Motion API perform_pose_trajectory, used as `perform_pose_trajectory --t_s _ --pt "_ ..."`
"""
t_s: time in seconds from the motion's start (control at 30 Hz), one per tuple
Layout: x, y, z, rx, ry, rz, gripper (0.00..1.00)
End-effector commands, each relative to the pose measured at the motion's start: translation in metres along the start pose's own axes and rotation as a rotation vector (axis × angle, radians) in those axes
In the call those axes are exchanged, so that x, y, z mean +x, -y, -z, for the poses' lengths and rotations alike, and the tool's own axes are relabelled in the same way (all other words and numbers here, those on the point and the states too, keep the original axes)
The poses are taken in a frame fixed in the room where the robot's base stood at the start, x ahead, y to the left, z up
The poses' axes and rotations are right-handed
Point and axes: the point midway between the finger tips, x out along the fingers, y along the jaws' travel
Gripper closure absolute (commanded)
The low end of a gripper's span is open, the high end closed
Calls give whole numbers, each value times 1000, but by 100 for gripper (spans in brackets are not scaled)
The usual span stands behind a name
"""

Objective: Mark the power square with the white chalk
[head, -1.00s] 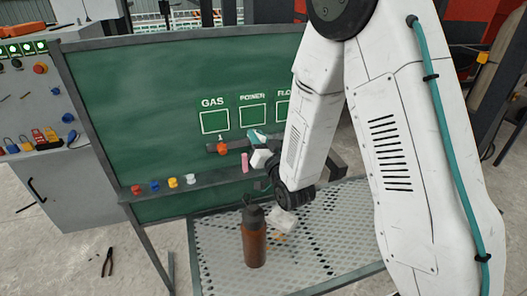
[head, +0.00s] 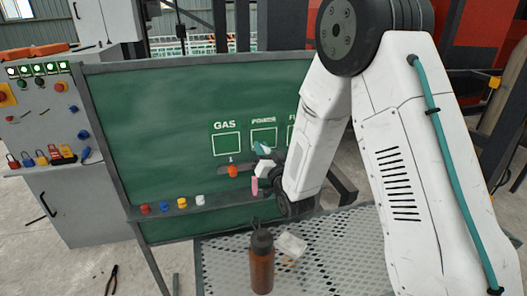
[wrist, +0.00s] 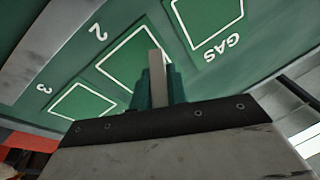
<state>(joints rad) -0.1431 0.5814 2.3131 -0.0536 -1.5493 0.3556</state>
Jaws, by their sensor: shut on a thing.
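The green board (head: 150,130) carries white-outlined squares. The power square (head: 264,135) is in the middle, right of the gas square (head: 226,144); a third square is partly behind my arm. In the wrist view the board appears turned, with the power square (wrist: 122,62) between the gas square (wrist: 210,25) and the third square (wrist: 82,105). My gripper (head: 262,149), with teal fingers, is at the power square's lower edge. It is shut on the pale white chalk (wrist: 156,75), whose tip overlaps the power square in the wrist view. I cannot tell whether it touches. No mark shows inside the square.
The board's ledge (head: 185,208) holds small red, blue, yellow and white pieces and a pink stick (head: 254,187). An orange piece (head: 232,171) sits below the gas square.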

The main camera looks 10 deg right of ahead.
Motion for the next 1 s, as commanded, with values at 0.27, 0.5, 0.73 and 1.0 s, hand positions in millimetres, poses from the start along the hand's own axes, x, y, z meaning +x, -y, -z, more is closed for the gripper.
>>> perform_pose_trajectory --t_s 0.27,0.5,0.73,1.0 --pt "0 0 0 0 0 0 100" --pt "1 0 0 0 0 0 100" --pt "6 -1 -1 0 0 0 100" --pt "10 -3 -2 0 1 0 100"
